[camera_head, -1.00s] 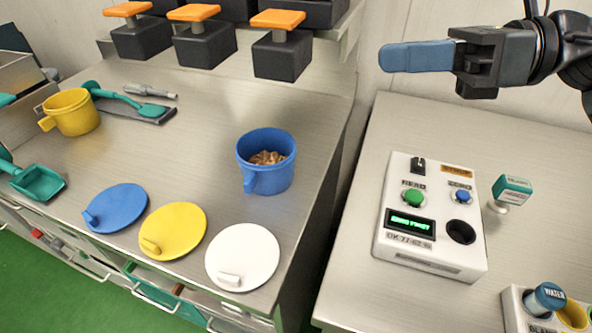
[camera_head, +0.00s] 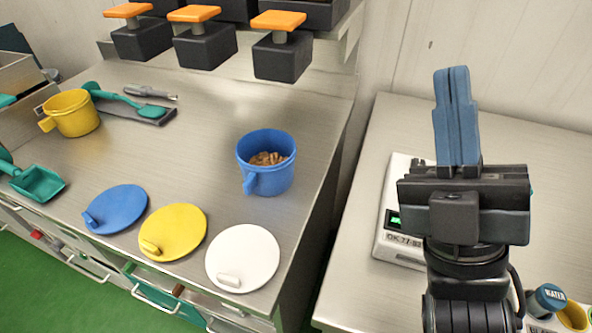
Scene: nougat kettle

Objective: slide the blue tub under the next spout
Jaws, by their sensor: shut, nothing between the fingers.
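The blue tub (camera_head: 266,178) stands upright on the left steel bench, near its right edge, with brown pieces inside and its handle toward the front. Three spouts in a row overhang the back of the bench, dark blocks with orange tops: a left one (camera_head: 140,40), a middle one (camera_head: 205,47) and a right one (camera_head: 282,56). The tub stands in front of the right spout, not directly beneath it in the picture. My gripper (camera_head: 456,80) is over the right bench, well right of the tub, its blue fingers together, pointing away and empty.
A blue lid (camera_head: 116,208), a yellow lid (camera_head: 173,231) and a white lid (camera_head: 243,258) lie along the front edge. A yellow tub (camera_head: 72,113) and a teal scoop (camera_head: 38,183) are at left. My arm partly hides a control box (camera_head: 394,245). A gap separates the benches.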

